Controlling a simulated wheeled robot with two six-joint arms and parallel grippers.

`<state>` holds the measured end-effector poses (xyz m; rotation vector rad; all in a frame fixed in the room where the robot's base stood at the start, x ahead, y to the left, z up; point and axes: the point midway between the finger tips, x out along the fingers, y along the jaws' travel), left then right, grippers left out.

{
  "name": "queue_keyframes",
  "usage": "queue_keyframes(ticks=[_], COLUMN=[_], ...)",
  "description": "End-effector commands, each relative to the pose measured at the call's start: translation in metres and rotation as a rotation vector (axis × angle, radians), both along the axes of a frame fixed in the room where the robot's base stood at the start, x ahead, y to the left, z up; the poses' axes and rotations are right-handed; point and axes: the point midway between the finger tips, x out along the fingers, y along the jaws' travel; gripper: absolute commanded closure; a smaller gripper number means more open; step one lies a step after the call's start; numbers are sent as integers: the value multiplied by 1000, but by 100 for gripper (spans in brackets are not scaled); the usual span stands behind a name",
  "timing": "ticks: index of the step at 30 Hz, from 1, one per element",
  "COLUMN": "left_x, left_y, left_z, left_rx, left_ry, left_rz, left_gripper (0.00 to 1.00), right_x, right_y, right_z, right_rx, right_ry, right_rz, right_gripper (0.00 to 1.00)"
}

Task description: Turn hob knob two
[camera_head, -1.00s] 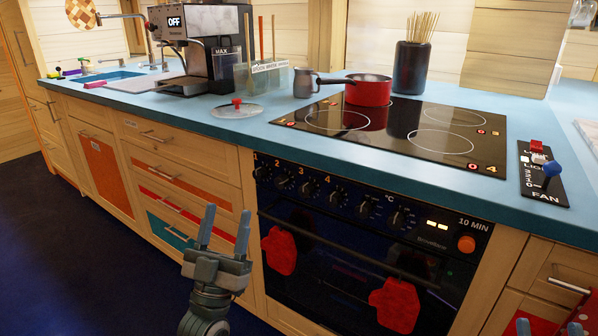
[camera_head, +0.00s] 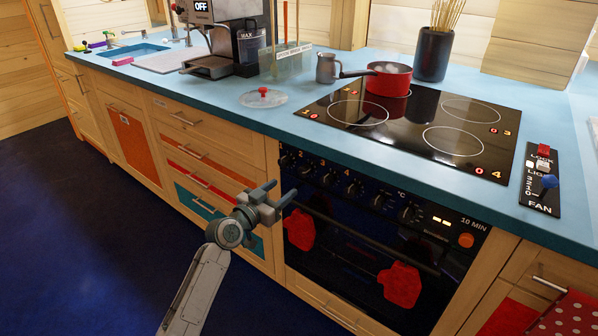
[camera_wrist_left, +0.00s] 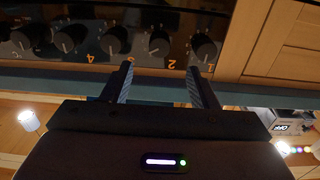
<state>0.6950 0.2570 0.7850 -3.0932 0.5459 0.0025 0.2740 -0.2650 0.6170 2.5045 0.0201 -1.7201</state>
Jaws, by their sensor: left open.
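Hob knob two (camera_head: 305,170) is a dark round knob, second from the left in the row on the oven's front panel. It also shows in the left wrist view (camera_wrist_left: 158,41), where the picture is upside down, with the orange number 2 beside it. My left gripper (camera_head: 281,191) is open and empty, in front of the panel and lower left of the knob in the head view. In the left wrist view, knob two lies beyond the gap between the two fingertips, apart from them. My right gripper is out of view.
Knob one (camera_head: 287,161) and knob three (camera_head: 327,179) flank knob two closely. Two red oven mitts (camera_head: 299,229) hang from the oven rail. A red pan (camera_head: 388,79) sits on the hob (camera_head: 415,120). The dark floor at left is clear.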

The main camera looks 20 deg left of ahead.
Motion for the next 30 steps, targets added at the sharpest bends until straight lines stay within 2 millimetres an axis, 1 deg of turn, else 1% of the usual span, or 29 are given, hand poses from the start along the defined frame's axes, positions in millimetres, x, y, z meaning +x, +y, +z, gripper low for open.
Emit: queue_keyframes(ticks=[9, 12, 15, 20, 27, 28, 30], left_x=[56, 71, 81, 89, 90, 90, 90], left_y=[-21, -26, -30, -33, -33, -33, -33], left_z=[1, 1, 1, 0, 0, 0, 0], left_rx=[-5, -4, -3, 0, -1, -1, -1], left_ry=[-1, -2, -1, -1, -2, -2, -2], left_rz=[1, 0, 1, 1, 1, 1, 1], left_gripper=[46, 46, 46, 46, 46, 48, 62], right_x=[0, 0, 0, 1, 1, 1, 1], right_y=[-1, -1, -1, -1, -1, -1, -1], right_z=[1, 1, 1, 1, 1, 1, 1], right_rx=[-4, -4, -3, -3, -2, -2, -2], right_ry=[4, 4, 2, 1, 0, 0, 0], right_rz=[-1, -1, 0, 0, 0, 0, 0], right_gripper=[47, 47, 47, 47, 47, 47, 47])
